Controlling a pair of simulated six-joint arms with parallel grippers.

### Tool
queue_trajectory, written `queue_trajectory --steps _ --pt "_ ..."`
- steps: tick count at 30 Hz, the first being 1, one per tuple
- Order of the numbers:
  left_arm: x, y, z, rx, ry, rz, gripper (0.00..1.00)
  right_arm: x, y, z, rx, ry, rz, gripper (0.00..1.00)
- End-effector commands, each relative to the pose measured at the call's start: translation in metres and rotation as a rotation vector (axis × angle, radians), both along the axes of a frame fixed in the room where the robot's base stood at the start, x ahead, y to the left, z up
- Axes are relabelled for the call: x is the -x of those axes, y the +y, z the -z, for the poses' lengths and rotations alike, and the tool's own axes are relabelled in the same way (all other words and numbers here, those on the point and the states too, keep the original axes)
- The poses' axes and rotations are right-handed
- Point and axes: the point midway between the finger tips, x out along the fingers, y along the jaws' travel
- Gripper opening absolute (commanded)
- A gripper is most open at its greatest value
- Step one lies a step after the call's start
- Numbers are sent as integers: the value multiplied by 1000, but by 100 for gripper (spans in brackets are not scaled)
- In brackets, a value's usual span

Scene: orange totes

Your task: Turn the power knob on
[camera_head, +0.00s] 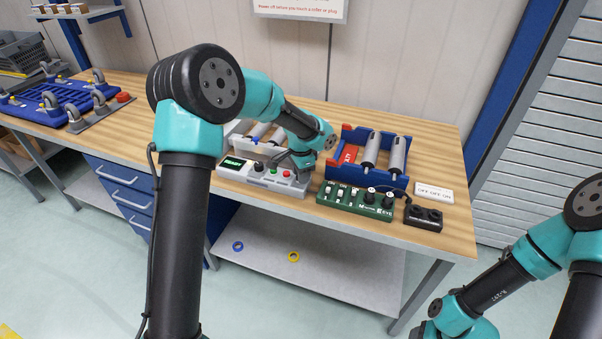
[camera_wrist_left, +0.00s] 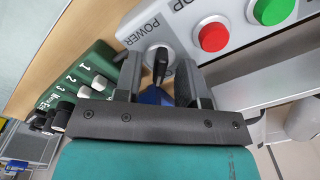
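The power knob (camera_wrist_left: 160,62) is a black pointer on a pale round dial beside the word POWER in the left wrist view. It sits on the white control panel (camera_head: 262,178), which has a READY screen at its left end. My left gripper (camera_wrist_left: 160,82) is open, with one finger on each side of the knob and a gap showing on both sides. In the head view my left gripper (camera_head: 300,160) is over the right end of the panel and hides the knob. My right arm is at the lower right; its gripper is out of the picture.
A red button (camera_wrist_left: 213,37) and a green button (camera_wrist_left: 272,10) are close to the knob. A green switch box (camera_head: 350,205) stands right of the panel. A black socket block (camera_head: 423,217) lies at the right.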

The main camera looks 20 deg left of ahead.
Motion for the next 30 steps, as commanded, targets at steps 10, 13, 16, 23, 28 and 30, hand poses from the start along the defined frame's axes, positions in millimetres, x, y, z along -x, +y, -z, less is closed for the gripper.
queue_trajectory --steps 10,13,16,23,28,30 --pt "0 0 -9 0 -1 -2 37 0 0 0 0 0 0 54" --pt "0 0 -21 0 -3 -1 37 0 0 0 0 0 0 54" --pt "0 0 -37 0 -3 0 37 0 0 0 0 0 0 54" --pt "0 0 -81 1 -4 -1 37 0 0 0 0 0 0 54" --pt "0 0 -114 1 -4 -1 37 0 0 0 0 0 0 54" --pt "0 0 -127 1 -4 0 37 0 0 0 0 0 0 54"
